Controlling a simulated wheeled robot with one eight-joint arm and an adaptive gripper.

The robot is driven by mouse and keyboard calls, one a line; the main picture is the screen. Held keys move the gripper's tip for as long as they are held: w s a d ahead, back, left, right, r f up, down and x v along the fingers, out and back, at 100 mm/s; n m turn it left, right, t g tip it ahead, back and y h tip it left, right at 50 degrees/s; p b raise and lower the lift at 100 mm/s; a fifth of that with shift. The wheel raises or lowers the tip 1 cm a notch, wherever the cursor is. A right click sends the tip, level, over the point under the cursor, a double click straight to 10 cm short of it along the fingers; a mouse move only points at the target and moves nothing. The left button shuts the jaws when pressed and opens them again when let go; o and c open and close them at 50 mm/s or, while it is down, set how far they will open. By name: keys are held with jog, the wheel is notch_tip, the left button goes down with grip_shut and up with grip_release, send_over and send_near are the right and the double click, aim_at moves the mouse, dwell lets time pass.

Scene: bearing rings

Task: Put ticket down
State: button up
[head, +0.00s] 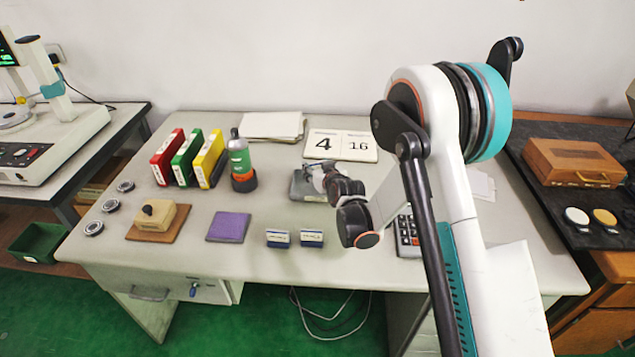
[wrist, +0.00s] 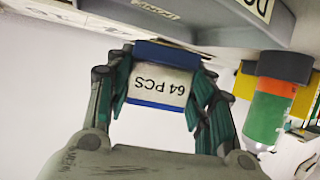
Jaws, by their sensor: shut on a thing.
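The ticket (wrist: 160,82) is a small white-faced block with blue bands, printed "64 PCS"; it appears upside down in the wrist view. My gripper (wrist: 157,100) is shut on it, one finger at each side. In the head view my gripper (head: 318,172) is over the grey holder (head: 305,196) at the back middle of the desk; the held ticket is hard to make out there. In the wrist view a grey labelled body (wrist: 215,22) lies just beyond the ticket; I cannot tell whether they touch. Two similar blue-and-white tickets (head: 278,238) (head: 311,237) stand at the desk's front.
A green bottle with an orange base (head: 240,165) stands left of my gripper, beside red, green and yellow binders (head: 186,158). A calendar (head: 342,146) is behind, a calculator (head: 407,235) to the right. A purple pad (head: 229,227) lies at front left; several rings (head: 110,205) lie far left.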

notch_tip(320, 180, down, 4)
jog(key=shift+f+b, duration=0.15)
jog(key=shift+b, duration=0.65)
jog(key=o, duration=1.1)
